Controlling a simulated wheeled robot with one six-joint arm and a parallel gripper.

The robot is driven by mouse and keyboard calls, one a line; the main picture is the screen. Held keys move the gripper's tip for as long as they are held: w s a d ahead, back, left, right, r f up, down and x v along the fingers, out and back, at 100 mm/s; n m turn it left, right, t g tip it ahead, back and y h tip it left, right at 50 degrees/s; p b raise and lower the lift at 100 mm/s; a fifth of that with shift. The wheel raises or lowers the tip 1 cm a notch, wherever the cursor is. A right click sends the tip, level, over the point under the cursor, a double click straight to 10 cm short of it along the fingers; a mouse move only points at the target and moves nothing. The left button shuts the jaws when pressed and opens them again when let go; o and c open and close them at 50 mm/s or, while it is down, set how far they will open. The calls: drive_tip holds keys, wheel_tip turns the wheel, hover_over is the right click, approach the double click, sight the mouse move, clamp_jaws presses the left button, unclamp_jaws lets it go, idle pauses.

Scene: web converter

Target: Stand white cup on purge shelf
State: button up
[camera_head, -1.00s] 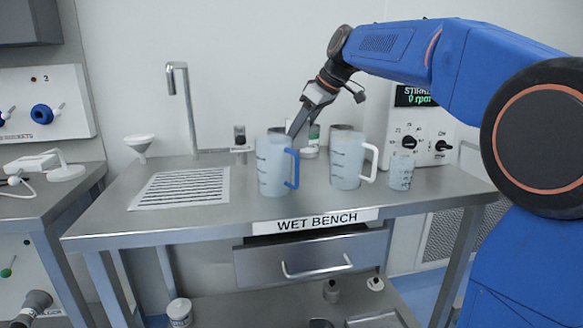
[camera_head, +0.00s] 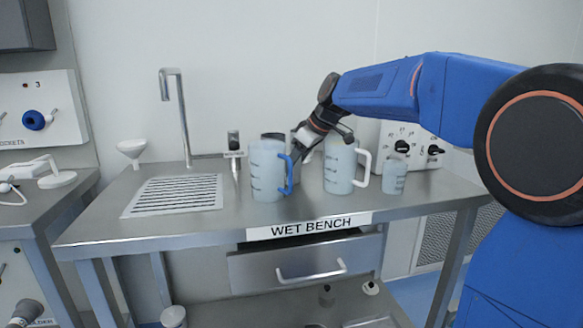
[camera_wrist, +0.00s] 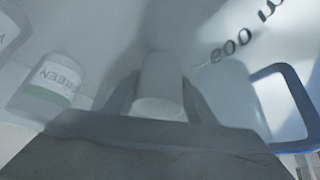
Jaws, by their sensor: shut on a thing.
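My gripper (camera_head: 298,158) reaches down behind and between two measuring jugs on the wet bench. In the wrist view its fingers (camera_wrist: 160,105) are shut on a small pale cylinder, which looks like the white cup (camera_wrist: 160,82). In the head view the held cup is mostly hidden behind the jugs, so I cannot tell whether it touches the bench. I cannot make out a purge shelf in either view.
The blue-handled jug (camera_head: 267,172) stands close at the gripper's left, the white-handled jug (camera_head: 339,166) at its right. A small beaker (camera_head: 394,177) stands further right. A labelled bottle (camera_wrist: 53,88) is near the fingers. The drain grille (camera_head: 175,195) is clear.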

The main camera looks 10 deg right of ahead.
drive_tip(key=shift+f, duration=0.15)
drive_tip(key=o, duration=1)
